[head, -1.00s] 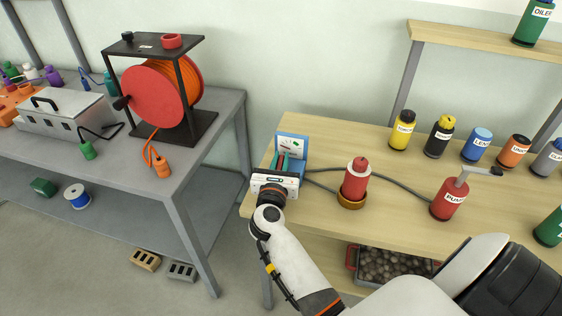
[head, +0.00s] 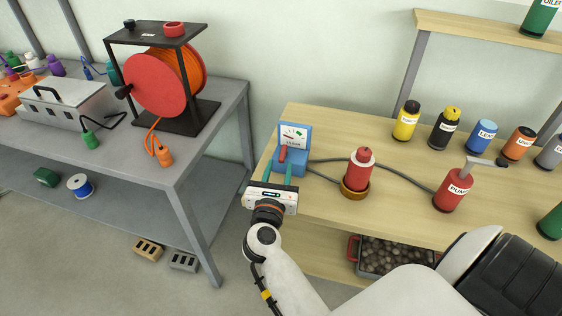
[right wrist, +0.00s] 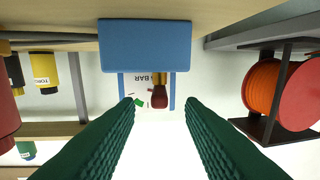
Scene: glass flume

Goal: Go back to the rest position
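My right gripper (head: 279,168) is in the head view at the wooden bench's near left corner. Its two green fingers are apart, with nothing between them. Just beyond the fingertips stands a blue device (head: 301,164) with an upright gauge panel and a red-handled lever (head: 283,154). In the right wrist view the blue device (right wrist: 145,45) appears upside down, with the red handle (right wrist: 159,97) ahead of the open fingers (right wrist: 160,106) and apart from them. My left gripper is not in view.
On the wooden bench (head: 333,203), a red bottle (head: 358,172) stands in a brown ring and a red pump bottle (head: 453,191) stands further right. Several labelled bottles line the back. A grey bench (head: 210,135) with an orange cable reel (head: 160,85) is on the left, across a floor gap.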

